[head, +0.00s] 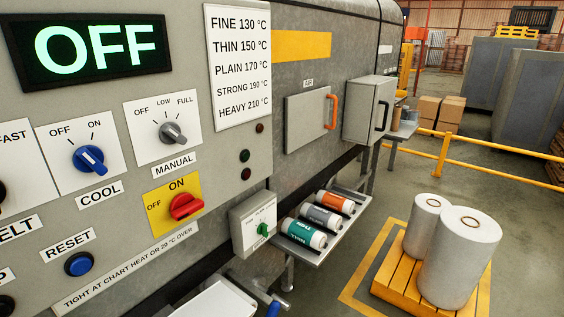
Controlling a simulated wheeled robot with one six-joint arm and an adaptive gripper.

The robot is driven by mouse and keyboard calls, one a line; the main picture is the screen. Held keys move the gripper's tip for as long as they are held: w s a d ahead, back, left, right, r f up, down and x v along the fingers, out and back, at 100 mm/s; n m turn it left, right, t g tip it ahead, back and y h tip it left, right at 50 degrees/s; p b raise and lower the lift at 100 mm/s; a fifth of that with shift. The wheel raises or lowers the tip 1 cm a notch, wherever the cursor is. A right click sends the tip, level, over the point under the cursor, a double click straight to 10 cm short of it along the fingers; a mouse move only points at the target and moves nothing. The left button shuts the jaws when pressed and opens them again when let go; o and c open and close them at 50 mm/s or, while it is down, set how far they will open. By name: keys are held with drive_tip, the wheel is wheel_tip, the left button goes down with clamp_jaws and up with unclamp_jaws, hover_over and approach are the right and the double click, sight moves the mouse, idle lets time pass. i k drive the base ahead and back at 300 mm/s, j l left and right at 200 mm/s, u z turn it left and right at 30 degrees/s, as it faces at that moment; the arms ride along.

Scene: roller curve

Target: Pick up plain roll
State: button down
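Three small rolls lie side by side on a grey shelf (312,256) that sticks out from the machine's side. The nearest roll has a teal wrap (303,232), the middle one a grey wrap (320,216), and the farthest an orange wrap (334,202). Each shows white ends and dark bars beside it. The lettering on the wraps is too small to read surely, so I cannot tell which is the plain roll. My gripper is not in view.
The machine's control panel (125,190) fills the left, with an OFF display (90,50) and a heat chart (240,65). Two big white rolls (458,260) stand on a yellow pallet (400,268) at right. A yellow rail (490,156) crosses behind. Floor between shelf and pallet is clear.

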sight(215, 277)
drive_tip(key=i+j+u, duration=0.15)
drive_tip(key=i+u, duration=0.85)
